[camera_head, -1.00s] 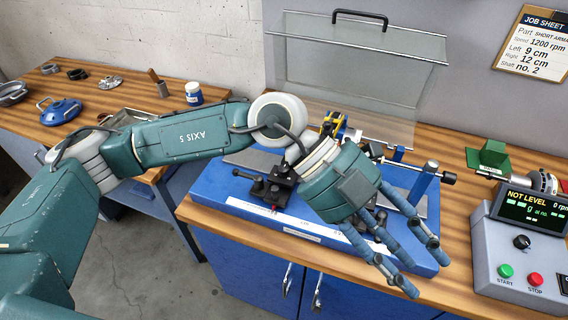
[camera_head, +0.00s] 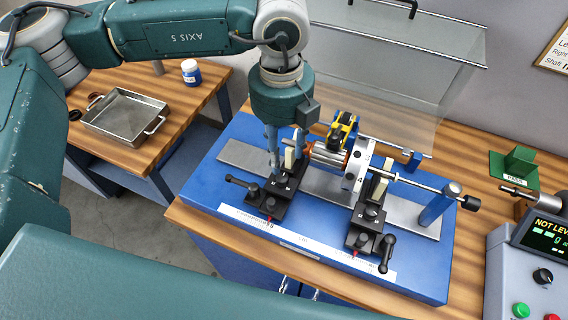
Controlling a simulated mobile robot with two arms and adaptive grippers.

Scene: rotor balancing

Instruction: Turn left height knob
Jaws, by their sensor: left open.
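The left support (camera_head: 268,203) is a black block on the blue balancing machine (camera_head: 320,245), with a lever ending in a dark knob (camera_head: 229,179) on its left side. My left gripper (camera_head: 286,170) points down just over this support, its blue-grey fingers apart and empty. The top of the support, where the height knob would sit, is partly hidden by the fingers; I cannot tell if they touch it. My right gripper is not in view.
The rotor (camera_head: 330,152) and its shaft lie across the supports, close right of my left gripper. A clear guard (camera_head: 400,70) stands behind. The control box (camera_head: 520,280) at right reads NOT LEVEL. A metal tray (camera_head: 125,118) sits on the left bench.

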